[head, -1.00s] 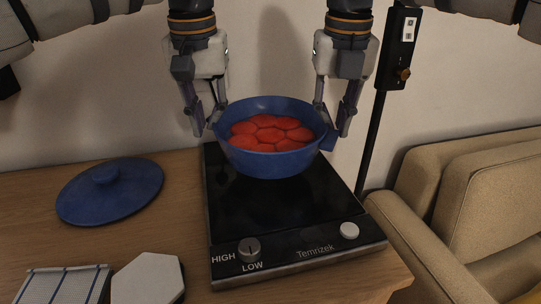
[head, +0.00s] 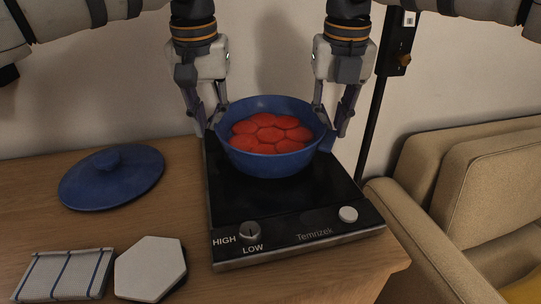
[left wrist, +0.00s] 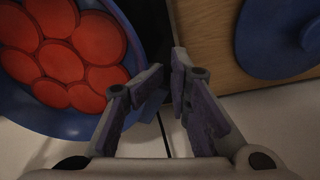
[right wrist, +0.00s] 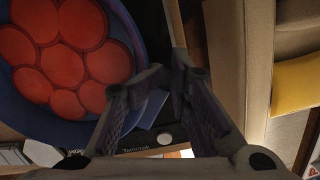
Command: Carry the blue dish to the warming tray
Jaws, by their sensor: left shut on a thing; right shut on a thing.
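The blue dish (head: 270,166), with two side handles and red round pieces inside, is upright over the back half of the black warming tray (head: 275,208). I cannot tell whether its base touches the tray. My left gripper (head: 213,126) is shut on the dish's left handle. My right gripper (head: 331,130) is shut on its right handle. The dish also fills the left side of the left wrist view (left wrist: 62,124) and the right wrist view (right wrist: 135,45). The fingers partly hide the handles.
A blue lid (head: 112,182) lies on the wooden counter (head: 185,215) left of the tray. A white hexagonal tile (head: 150,267) and a striped cloth-like piece (head: 62,276) lie at the front left. A beige sofa (head: 480,180) stands at the right; a wall is behind.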

